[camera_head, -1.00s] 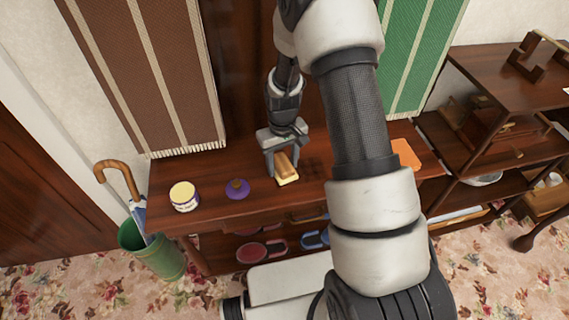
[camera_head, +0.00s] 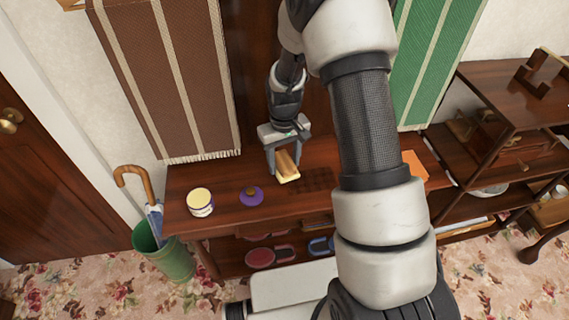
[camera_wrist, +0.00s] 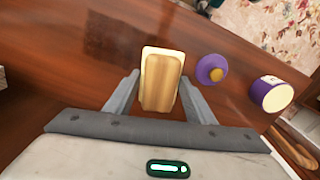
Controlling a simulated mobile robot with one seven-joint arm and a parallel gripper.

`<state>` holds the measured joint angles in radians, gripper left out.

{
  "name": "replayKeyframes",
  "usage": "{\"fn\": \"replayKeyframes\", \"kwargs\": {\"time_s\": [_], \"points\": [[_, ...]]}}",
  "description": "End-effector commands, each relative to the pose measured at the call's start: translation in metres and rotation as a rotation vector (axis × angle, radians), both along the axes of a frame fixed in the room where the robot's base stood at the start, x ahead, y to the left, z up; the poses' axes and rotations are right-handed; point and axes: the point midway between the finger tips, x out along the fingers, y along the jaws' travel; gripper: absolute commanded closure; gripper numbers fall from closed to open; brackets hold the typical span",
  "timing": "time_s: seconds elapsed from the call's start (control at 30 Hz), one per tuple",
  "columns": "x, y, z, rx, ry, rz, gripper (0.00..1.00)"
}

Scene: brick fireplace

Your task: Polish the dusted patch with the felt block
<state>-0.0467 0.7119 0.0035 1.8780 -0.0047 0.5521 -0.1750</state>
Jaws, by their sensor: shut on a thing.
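My gripper (camera_head: 284,161) is shut on the wooden handle of the felt block (camera_head: 288,170). The block has a tan wooden top and a pale felt base; in the wrist view the block (camera_wrist: 161,82) sits between the fingers. It is over the dark wooden tabletop; I cannot tell whether its base touches the wood. A darker, faintly mottled patch (camera_head: 314,180) shows on the tabletop just right of the block in the head view, partly beside my forearm. I take it for the dusted patch.
A purple lid with a tan knob (camera_head: 251,197) and an open tin of pale polish (camera_head: 200,202) stand left of the block on the table (camera_head: 182,180). An orange cloth-like piece (camera_head: 414,165) lies at the right. A green umbrella bin (camera_head: 165,258) stands at the left.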

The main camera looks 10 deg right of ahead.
Motion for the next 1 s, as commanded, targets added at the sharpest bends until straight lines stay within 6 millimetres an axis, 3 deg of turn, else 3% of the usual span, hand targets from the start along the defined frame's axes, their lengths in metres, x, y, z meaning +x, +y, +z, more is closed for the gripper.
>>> {"fn": "replayKeyframes", "kwargs": {"time_s": [0.2,1.0], "points": [[0.002,0.001,0.018,0.000,-0.001,0.000,0.72],[0.001,-0.007,0.018,-0.001,-0.001,-0.023,0.72]]}}
